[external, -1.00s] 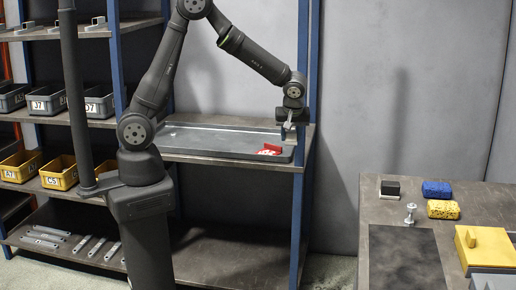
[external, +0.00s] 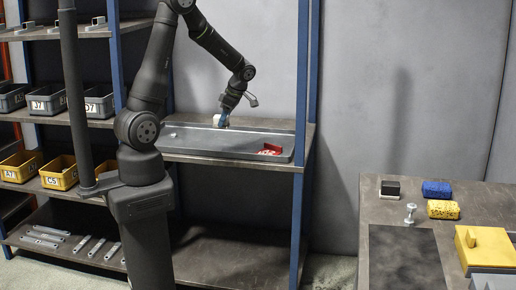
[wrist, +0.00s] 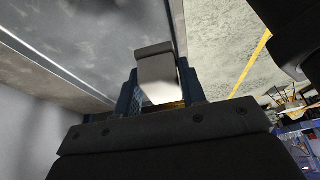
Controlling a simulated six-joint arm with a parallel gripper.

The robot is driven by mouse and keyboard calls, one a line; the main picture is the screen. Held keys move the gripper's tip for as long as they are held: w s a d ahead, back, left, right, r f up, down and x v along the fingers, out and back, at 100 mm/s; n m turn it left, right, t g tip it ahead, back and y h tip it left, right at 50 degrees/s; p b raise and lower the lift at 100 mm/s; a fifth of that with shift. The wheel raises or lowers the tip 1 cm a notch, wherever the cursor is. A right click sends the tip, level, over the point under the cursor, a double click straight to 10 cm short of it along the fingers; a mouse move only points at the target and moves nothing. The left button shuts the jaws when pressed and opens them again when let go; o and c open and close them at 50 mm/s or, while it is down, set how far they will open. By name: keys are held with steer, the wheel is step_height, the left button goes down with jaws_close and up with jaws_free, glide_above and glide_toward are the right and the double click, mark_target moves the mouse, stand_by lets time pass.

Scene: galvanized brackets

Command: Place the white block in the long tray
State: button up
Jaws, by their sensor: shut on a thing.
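The white block (external: 217,121) is held in my gripper (external: 222,119), above the middle of the long tray. In the wrist view, the white block (wrist: 157,78) sits between the blue fingers of my gripper (wrist: 160,92), with a grey band at its far end. The long grey tray (external: 221,154) lies on the middle shelf with a raised rim. The gripper hides part of the block, and I cannot tell the exact gap to the tray floor.
A red object (external: 270,150) lies at the tray's right end. A blue post (external: 300,90) stands beside that end. A workbench (external: 385,212) at right holds a black-and-white block (external: 390,188), sponges and a bolt.

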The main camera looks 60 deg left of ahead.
steer(key=a+f, duration=0.2)
steer(key=a, duration=0.2)
steer(key=a+f, duration=0.2)
steer(key=a, duration=0.1)
steer(key=a+f, duration=0.3)
steer(key=a, duration=0.1)
steer(key=shift+s+a, duration=0.3)
steer(key=shift+f, duration=2)
steer(key=shift+f, duration=0.1)
steer(key=o, duration=1)
steer(key=v, duration=1.2)
steer(key=shift+a, duration=0.15)
